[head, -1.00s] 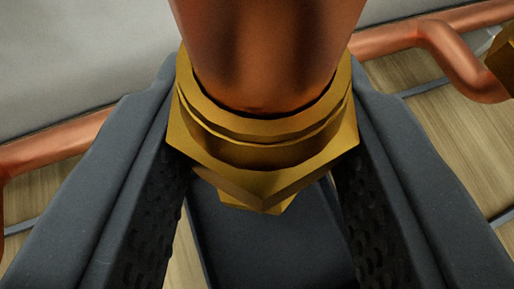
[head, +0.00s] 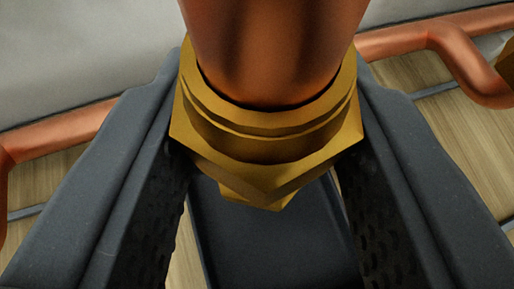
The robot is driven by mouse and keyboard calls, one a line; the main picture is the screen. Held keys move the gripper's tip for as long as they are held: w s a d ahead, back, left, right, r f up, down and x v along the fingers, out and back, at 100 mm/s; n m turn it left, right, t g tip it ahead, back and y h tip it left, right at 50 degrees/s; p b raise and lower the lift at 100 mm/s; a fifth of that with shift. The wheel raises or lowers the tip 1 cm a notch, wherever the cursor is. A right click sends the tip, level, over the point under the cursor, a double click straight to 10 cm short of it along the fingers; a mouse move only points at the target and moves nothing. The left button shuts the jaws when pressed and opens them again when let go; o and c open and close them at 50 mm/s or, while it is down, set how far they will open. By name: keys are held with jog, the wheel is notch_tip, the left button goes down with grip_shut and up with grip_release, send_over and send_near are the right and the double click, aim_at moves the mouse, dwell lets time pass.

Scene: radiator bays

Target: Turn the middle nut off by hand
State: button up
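A brass hex nut (head: 265,165) sits at the lower end of a thick copper pipe (head: 270,50) in the middle of the head view. My gripper (head: 268,75) has one dark, ridged finger on each side of it. The nut fills the gap between the fingers, and both appear to press on its sides. A corner of the nut points toward the camera. Its threads and far side are hidden.
A thin copper pipe runs behind, on the left (head: 60,135) and with a bend on the right (head: 455,60). Part of another brass fitting (head: 508,60) shows at the right edge. A pale grey panel (head: 80,60) is behind, above a wood-look floor (head: 450,130).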

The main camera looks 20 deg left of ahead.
jog(key=shift+d+n+g+y+p, duration=0.1)
jog(key=shift+n+g+y+p, duration=0.35)
jog(key=shift+p, duration=3.95)
jog(key=shift+f+p, duration=0.1)
jog(key=shift+p, duration=0.2)
jog(key=shift+r+n+y+p, duration=0.2)
jog(key=shift+n+y+p, duration=0.35)
jog(key=shift+p, duration=1.25)
jog(key=shift+f+p, duration=0.1)
jog(key=shift+p, duration=0.9)
jog(key=shift+w+d+r+n+g+y+p, duration=0.1)
jog(key=shift+r+n+g+y+p, duration=0.25)
jog(key=shift+p, duration=0.6)
jog(key=shift+f+n+y+p, duration=0.25)
jog(key=shift+p, duration=0.35)
jog(key=shift+n+y+p, duration=0.3)
jog(key=shift+n+p, duration=0.1)
jog(key=shift+p, duration=0.85)
jog(key=shift+f+g+p, duration=0.1)
jog(key=shift+g+p, duration=0.2)
jog(key=shift+p, duration=0.05)
jog(key=shift+n+g+y+p, duration=0.3)
jog(key=shift+n+y+p, duration=0.25)
jog(key=shift+p, duration=0.9)
